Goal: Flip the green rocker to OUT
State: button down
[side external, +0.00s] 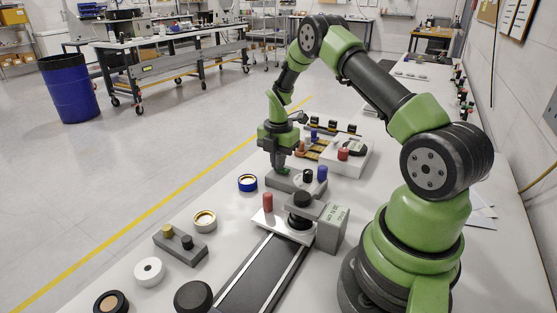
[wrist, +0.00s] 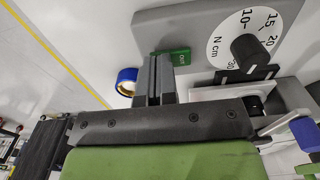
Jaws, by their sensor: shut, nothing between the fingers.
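The green rocker (wrist: 180,57) sits on a grey fixture box (wrist: 160,30). White lettering on its face is turned and too small to read surely. My gripper (wrist: 154,62) is shut and empty, its fingertips right beside the rocker's left end in the wrist view. I cannot tell whether they touch it, and they may hide part of it. In the side view my gripper (side external: 279,162) points down at the grey box (side external: 288,182), and a bit of green (side external: 283,170) shows below the fingers. Which way the rocker is tilted is not clear.
A black knob (wrist: 247,48) on a white dial marked in N cm shares the box. A blue tape roll (wrist: 127,80) lies beside it. In the side view a red peg (side external: 267,202), a grey block with a label (side external: 335,228) and a conveyor (side external: 256,272) stand close by.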

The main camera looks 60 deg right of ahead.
aim_at(284, 169)
jog(key=shift+s+f, duration=0.15)
jog(key=shift+s+r, duration=0.25)
jog(key=shift+s, duration=0.4)
notch_tip(284, 169, up, 14)
dwell(0.7)
jog(key=shift+w, duration=0.7)
jog(key=shift+f, duration=0.1)
